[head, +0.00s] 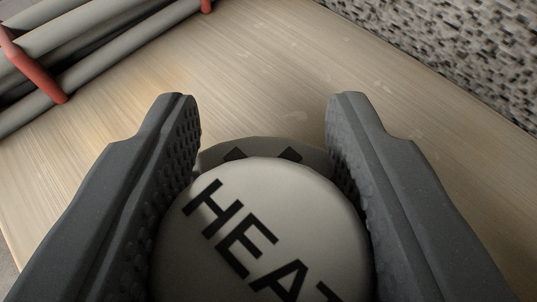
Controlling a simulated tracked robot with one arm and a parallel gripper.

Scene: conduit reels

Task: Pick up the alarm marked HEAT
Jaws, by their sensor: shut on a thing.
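The alarm marked HEAT (318,217) is a round, pale off-white disc-shaped unit with large black letters on its face. It fills the lower middle of the head view, and its lower part and the end of the word run off the bottom edge. A wider grey rim with dark marks shows behind its top edge. My gripper (263,125) is shut on the alarm, with one dark, ribbed finger on each side of it. The fingertips extend past the alarm's far edge. Whether the alarm touches the wooden surface or is above it cannot be told.
A pale wooden board or tabletop (260,60) lies beyond the gripper and is mostly clear. Several grey conduit pipes (75,55) bundled with red clips (32,68) lie at the upper left. A rough, speckled grey surface (450,40) borders the wood at the upper right.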

